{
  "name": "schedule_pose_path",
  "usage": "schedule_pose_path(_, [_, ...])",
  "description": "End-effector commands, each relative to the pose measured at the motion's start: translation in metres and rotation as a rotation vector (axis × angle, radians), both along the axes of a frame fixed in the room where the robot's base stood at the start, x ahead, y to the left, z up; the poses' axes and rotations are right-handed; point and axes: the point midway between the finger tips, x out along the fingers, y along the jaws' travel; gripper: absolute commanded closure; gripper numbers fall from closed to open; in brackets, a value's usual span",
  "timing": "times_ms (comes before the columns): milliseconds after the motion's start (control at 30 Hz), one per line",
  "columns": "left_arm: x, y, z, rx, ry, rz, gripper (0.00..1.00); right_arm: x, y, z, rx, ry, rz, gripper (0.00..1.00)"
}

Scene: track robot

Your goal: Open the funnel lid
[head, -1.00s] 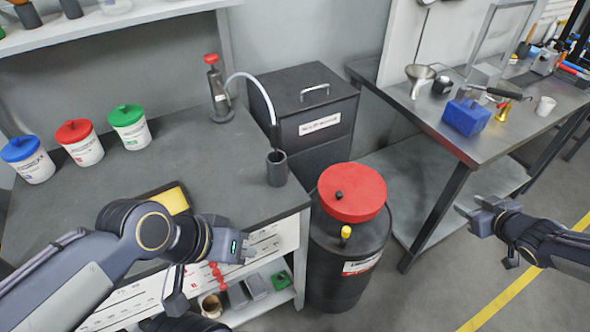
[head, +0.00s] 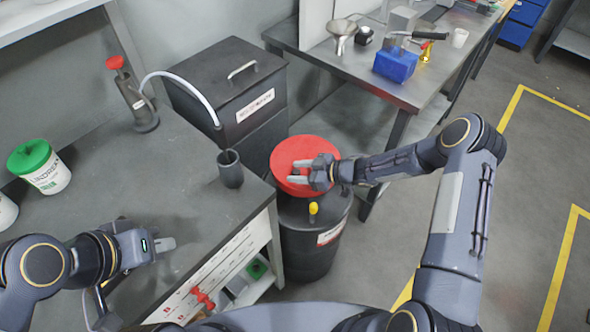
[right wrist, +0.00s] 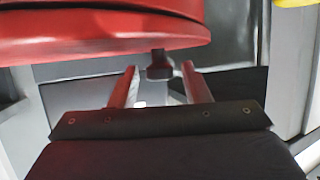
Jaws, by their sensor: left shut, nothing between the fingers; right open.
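The round red funnel lid (head: 291,150) sits on top of a black drum (head: 308,245) beside the workbench. My right gripper (head: 298,172) is open, and in the head view its fingers overlap the lid. In the right wrist view the red lid (right wrist: 100,35) fills the top left. A small dark knob (right wrist: 159,66) shows between and just beyond the two open fingers (right wrist: 160,82); I cannot tell whether they touch it. The knob is hidden in the head view. My left gripper (head: 165,244) is shut and empty over the workbench.
A yellow cap (head: 313,208) stands on the drum's front. A black cabinet (head: 215,80) is behind the drum. A metal table (head: 345,75) stands at the back right; open floor lies right.

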Motion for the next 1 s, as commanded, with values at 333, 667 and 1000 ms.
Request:
schedule_pose_path(333, [0.0, 0.0, 0.0013, 0.0, 0.0, 0.0, 1.0, 0.0039, 0.0094, -0.0043, -0.001, 0.0, -0.001, 0.57])
schedule_pose_path(667, [0.0001, 0.0, 0.0013, 0.0, 0.0, 0.0, 1.0, 0.0037, 0.0091, -0.0041, -0.001, 0.001, -0.001, 0.92])
schedule_pose_path(1000, [0.0001, 0.0, 0.0015, 0.0, 0.0, 0.0, 1.0, 0.0039, 0.0089, -0.0027, 0.003, 0.003, -0.002, 1.0])
